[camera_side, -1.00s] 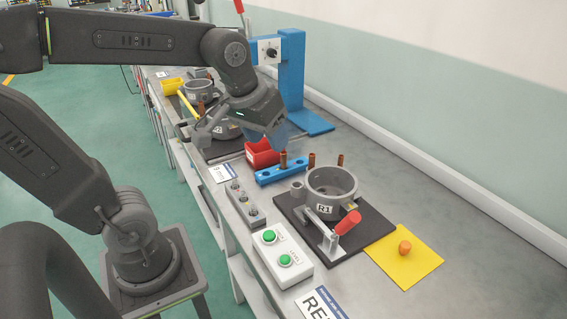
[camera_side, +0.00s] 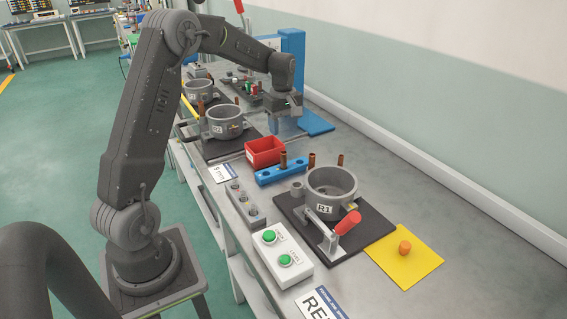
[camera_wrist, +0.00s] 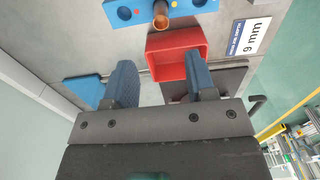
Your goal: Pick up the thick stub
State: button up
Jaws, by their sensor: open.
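I cannot tell surely which is the thick one. In the wrist view one copper stub (camera_wrist: 161,14) shows in the blue rack (camera_wrist: 118,12) at the top edge. My gripper (camera_side: 287,132) is above the bench behind the red bin, apart from the stubs. Its blue fingers (camera_wrist: 160,82) are spread with nothing between them.
The red bin (camera_side: 265,150) stands just behind the rack. The blue press stand (camera_side: 292,65) is close to my gripper. The R1 ring (camera_side: 331,188) and red-handled clamp (camera_side: 347,223) sit on a black plate in front. A yellow mat (camera_side: 420,262) holds an orange knob.

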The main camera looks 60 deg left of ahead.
aim_at(284, 152)
notch_tip(284, 152, down, 6)
jog(key=shift+f, duration=0.15)
jog(key=f, duration=0.2)
jog(key=d+f, duration=0.1)
jog(key=f, duration=0.1)
jog(key=shift+s, duration=0.2)
jog(key=shift+a+f, duration=0.1)
jog(key=shift+f, duration=0.55)
jog(key=shift+c, duration=0.3)
grip_shut()
